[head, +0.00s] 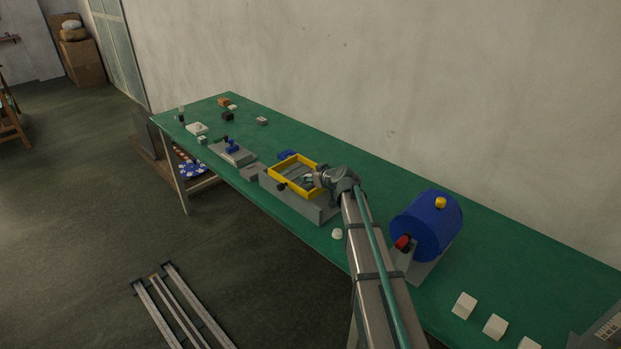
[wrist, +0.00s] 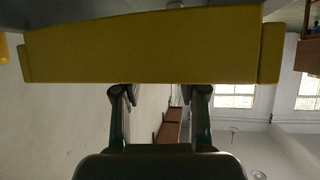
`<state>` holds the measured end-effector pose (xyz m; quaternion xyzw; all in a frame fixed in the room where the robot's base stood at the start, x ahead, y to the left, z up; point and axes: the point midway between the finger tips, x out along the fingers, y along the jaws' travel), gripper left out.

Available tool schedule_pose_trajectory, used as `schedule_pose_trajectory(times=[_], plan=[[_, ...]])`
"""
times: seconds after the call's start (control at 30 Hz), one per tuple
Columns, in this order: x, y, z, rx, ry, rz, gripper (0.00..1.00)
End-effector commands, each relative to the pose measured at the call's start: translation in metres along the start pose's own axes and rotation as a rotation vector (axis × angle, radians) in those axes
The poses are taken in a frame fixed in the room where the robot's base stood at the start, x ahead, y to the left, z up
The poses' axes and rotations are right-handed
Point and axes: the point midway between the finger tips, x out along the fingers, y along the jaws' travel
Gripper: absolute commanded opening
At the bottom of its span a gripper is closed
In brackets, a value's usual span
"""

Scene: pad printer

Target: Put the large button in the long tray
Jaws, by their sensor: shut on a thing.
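My gripper (head: 311,179) is at the right end of a yellow rectangular frame (head: 280,180), low over its inside. In the wrist view the yellow end wall (wrist: 145,50) fills the upper part. Both fingers of my gripper (wrist: 160,92) stand apart and their tips go out of sight behind that wall. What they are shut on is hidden. I cannot pick out the large button for sure. The frame has grey flat parts inside and stands on a grey base (head: 313,208); I cannot tell whether it is the long tray.
A blue drum (head: 427,225) stands right of my arm. A small white dome (head: 337,233) lies near the table's front edge. White blocks (head: 464,305) are at the lower right. A grey base with a blue part (head: 233,147) and small items are at the far left. The green table's back strip is clear.

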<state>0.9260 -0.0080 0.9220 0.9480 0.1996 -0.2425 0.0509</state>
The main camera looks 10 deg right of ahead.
Motion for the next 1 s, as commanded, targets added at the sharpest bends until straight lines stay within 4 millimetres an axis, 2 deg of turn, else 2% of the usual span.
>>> schedule_pose_trajectory(times=[0.1,0.6,0.63,0.77,1.0], plan=[[0.0052,-0.0004,0.0100,0.000,0.000,-0.001,0.29],[0.0077,-0.0004,0.0145,-0.001,0.001,0.000,0.29],[0.0071,-0.0004,0.0135,-0.001,0.001,0.000,0.45],[0.0069,-0.0004,0.0131,0.000,0.000,0.000,0.67],[0.0068,-0.0004,0.0130,0.000,0.000,0.000,0.67]])
